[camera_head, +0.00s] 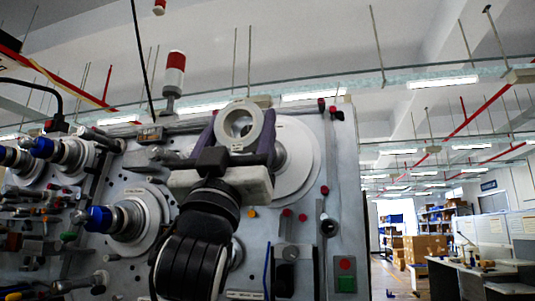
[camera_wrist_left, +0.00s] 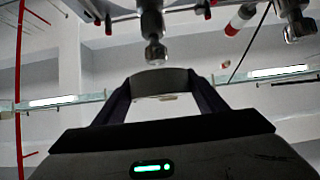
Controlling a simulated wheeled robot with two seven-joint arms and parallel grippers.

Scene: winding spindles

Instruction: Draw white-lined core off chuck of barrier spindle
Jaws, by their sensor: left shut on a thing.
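The white-lined core (camera_head: 240,108), a pale ring, is held upright between the two dark fingers of my left gripper (camera_head: 240,142) in the head view. The gripper is shut on it. Its bore looks open, with no chuck showing through it. A spindle with a large white disc (camera_head: 306,155) and a grey chuck (camera_head: 281,160) is behind and right of the core. The gripper hides part of this spindle. My right gripper is not in view.
Blue-tipped spindles (camera_head: 100,219) stick out of the grey machine panel (camera_head: 345,180) at the left. A metal shaft with a rounded end (camera_wrist_left: 154,50) is close above the core in the wrist view. A red-and-white lamp (camera_head: 174,75) stands on top.

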